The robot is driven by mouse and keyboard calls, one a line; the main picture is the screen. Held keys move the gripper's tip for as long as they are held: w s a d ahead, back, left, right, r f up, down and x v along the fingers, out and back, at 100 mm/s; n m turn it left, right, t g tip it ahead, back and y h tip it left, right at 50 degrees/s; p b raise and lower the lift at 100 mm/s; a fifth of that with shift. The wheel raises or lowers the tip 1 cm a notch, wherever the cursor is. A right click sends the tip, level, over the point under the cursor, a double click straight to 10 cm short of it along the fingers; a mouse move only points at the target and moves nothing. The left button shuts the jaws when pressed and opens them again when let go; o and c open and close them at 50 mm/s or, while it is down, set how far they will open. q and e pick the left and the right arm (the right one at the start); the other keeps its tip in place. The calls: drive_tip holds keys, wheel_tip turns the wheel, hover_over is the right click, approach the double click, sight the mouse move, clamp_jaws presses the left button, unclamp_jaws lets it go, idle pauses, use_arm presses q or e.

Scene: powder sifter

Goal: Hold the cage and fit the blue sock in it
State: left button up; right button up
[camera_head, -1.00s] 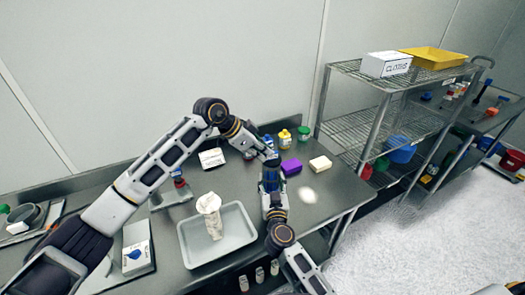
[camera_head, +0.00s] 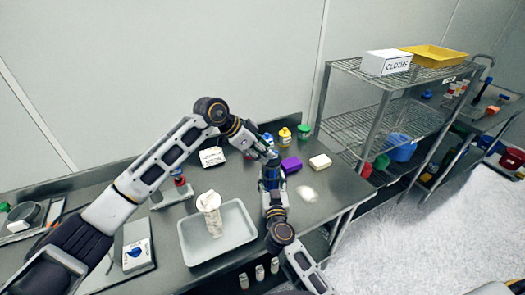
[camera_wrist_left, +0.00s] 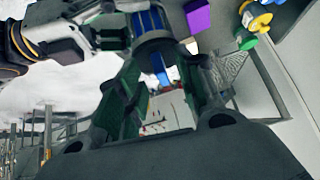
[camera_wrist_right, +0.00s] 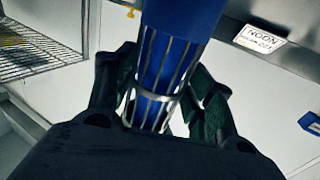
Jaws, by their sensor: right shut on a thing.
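The wire cage (camera_wrist_right: 172,62) is a slim silver frame, and blue fabric shows between its bars. The blue sock (camera_wrist_right: 190,14) also covers the cage's upper end in the right wrist view. My right gripper (camera_head: 271,190) is shut on the cage, its fingers on either side of it. In the left wrist view the cage's bars (camera_wrist_left: 148,20) run down to a ring in front of my left gripper (camera_wrist_left: 160,100). Its fingers are apart, and I see nothing clamped between them. In the head view my left gripper (camera_head: 268,158) is just above the cage, and the arms partly hide it.
A wire shelf rack (camera_head: 372,118) stands to the right.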

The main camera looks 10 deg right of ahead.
use_arm(q)
drive_tip(key=shift+a, duration=0.1)
drive_tip(key=v, duration=1.1)
drive_tip(key=shift+a+r, duration=0.15)
drive_tip(key=shift+r, duration=0.25)
drive_tip(key=shift+w, duration=0.1)
idle(0.5)
use_arm(e)
drive_tip(key=o, duration=1.2)
drive_tip(key=shift+c, duration=0.2)
drive_tip(key=shift+s, duration=0.1)
drive_tip(key=s+a, duration=0.2)
drive_tip(key=s, duration=0.9)
drive_tip(key=shift+s, duration=0.35)
drive_tip(key=shift+s+f, duration=0.1)
